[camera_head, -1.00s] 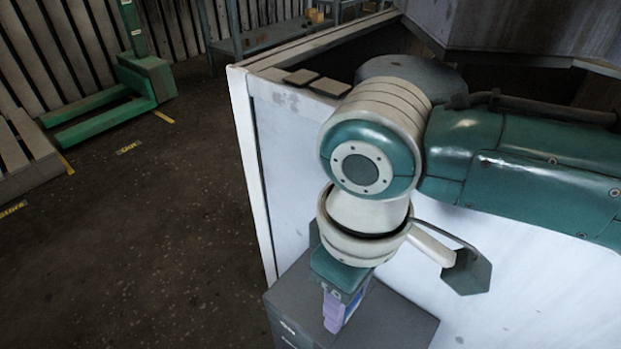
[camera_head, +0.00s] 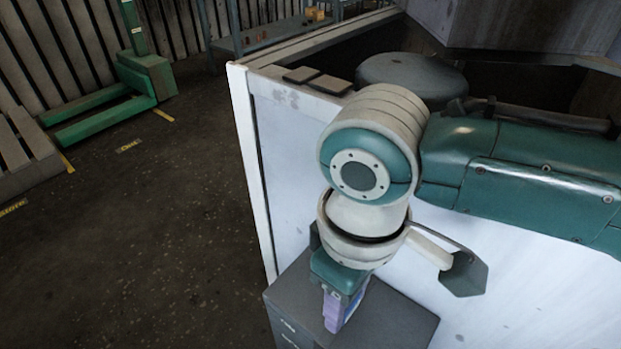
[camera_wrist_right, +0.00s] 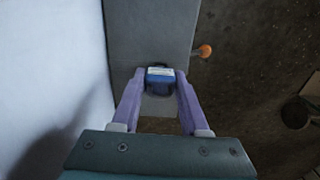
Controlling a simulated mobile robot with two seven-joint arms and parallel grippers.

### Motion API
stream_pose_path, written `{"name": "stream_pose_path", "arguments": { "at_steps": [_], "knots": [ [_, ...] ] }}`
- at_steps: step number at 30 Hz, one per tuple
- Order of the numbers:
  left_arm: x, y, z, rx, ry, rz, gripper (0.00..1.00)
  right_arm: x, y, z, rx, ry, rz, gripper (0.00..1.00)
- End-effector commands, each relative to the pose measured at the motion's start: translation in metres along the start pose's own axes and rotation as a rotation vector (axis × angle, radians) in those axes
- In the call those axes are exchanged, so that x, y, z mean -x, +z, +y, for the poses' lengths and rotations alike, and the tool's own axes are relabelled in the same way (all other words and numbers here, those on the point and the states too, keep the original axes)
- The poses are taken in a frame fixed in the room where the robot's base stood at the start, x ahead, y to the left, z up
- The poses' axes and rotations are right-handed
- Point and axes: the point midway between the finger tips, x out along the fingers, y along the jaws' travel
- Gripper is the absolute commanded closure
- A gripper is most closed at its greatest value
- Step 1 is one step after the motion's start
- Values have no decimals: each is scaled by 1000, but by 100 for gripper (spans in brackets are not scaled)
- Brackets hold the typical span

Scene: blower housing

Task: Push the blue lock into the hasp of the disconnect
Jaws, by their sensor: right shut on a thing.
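My right gripper (camera_wrist_right: 160,82) is shut on the blue lock (camera_wrist_right: 160,80), which sits between the tips of its purple fingers in the right wrist view. The lock has a pale label on it. The grey disconnect box (camera_wrist_right: 150,35) lies behind the lock, with an orange-tipped handle (camera_wrist_right: 203,51) on its side. In the head view my right gripper (camera_head: 336,318) points down over the grey disconnect box (camera_head: 395,318). The hasp cannot be made out in either view. Whether the lock touches the box cannot be told. My left gripper is not in view.
The box is beside a large white panel (camera_head: 500,310). Dark flat pieces (camera_head: 315,80) lie on the housing's top edge. A green pallet jack (camera_head: 105,110) and a shelf (camera_head: 265,35) stand farther back. The floor (camera_head: 150,240) at left is open.

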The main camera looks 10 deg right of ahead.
Motion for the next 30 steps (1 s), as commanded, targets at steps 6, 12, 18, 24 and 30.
{"name": "stream_pose_path", "arguments": {
  "at_steps": [6,12,18,24,30],
  "knots": [
    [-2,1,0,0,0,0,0,-5,0,0,0,-1,1,92],
    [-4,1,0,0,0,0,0,-9,0,0,-1,-1,0,92],
    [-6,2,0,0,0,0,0,-13,0,0,0,-1,0,92],
    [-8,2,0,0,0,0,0,-17,0,-1,0,-1,0,92],
    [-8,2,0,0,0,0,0,-18,0,0,0,-1,0,41]
  ]
}}
